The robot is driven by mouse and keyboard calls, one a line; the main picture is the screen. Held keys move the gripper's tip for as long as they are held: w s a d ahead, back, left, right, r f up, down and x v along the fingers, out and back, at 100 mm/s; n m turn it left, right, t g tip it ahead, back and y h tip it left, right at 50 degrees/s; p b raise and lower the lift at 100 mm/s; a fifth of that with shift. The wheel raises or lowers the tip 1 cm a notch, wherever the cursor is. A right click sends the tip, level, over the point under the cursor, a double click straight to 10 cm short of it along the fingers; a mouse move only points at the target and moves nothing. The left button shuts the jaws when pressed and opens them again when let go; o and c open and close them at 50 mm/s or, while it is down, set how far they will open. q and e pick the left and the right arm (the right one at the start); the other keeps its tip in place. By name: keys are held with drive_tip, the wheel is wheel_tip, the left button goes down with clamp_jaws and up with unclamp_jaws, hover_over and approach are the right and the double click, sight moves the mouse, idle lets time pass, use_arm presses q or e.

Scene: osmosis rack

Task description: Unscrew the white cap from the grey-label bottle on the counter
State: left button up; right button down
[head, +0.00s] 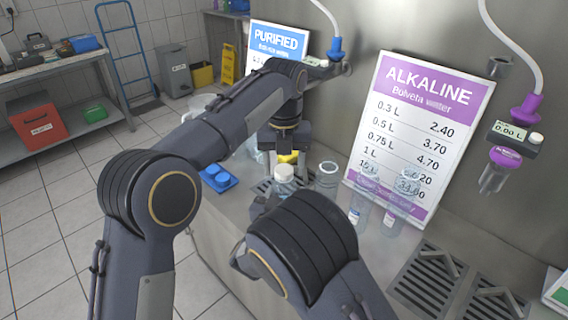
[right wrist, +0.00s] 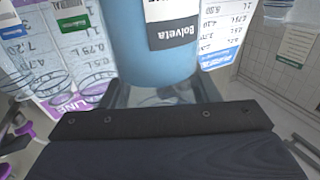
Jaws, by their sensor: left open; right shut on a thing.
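The bottle (head: 284,188) stands near the middle of the head view with its white cap (head: 284,172) on top. My right forearm hides its lower part. In the right wrist view the bluish bottle body (right wrist: 150,62) carries a dark grey label (right wrist: 175,30) reading "Bolveta". My right gripper (right wrist: 150,95) is shut on this bottle; its fingers are mostly hidden in the head view. My left gripper (head: 287,160) is open, pointing down just behind and above the cap, seemingly apart from it. A yellow thing shows between its fingers; I cannot tell what it is.
A clear container (head: 327,177) stands just right of the bottle. A blue tray (head: 217,178) lies left. Drain grates (head: 425,280) are at the right.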

use_arm(q)
drive_tip(key=c, duration=1)
drive_tip(key=shift+c, duration=0.3)
